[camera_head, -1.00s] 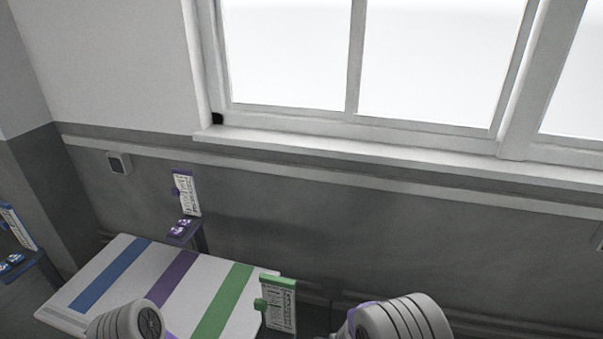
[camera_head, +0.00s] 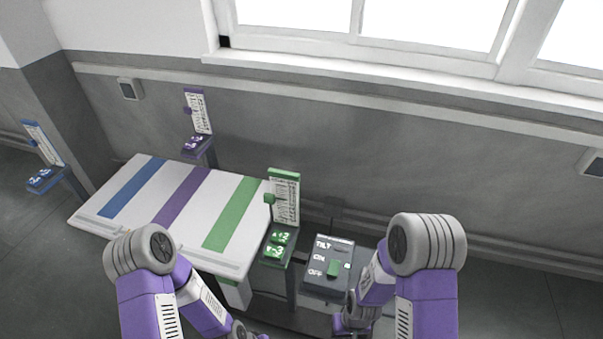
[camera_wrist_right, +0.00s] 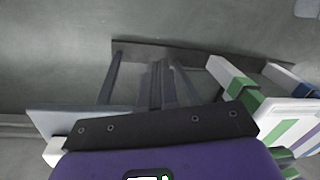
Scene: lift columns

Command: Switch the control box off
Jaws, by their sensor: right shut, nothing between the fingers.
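The control box (camera_head: 341,246) is a grey panel in the head view, right of the table, labelled TILT, ON and OFF. Its green switch (camera_head: 334,268) sits beside the ON and OFF labels; I cannot tell which position it is in. My right gripper (camera_head: 342,322) is at the bottom of the head view, just below the box's near edge, shut and empty; its fingers are mostly hidden. The right wrist view shows a purple body with a dark plate across it, and no clear fingertips.
A white table (camera_head: 117,192) with blue, purple and green stripes stands left of the box. A green-topped post (camera_head: 279,242) with a sign is between them. Purple (camera_head: 198,144) and blue (camera_head: 46,178) posts stand farther left. A wall with a window is behind.

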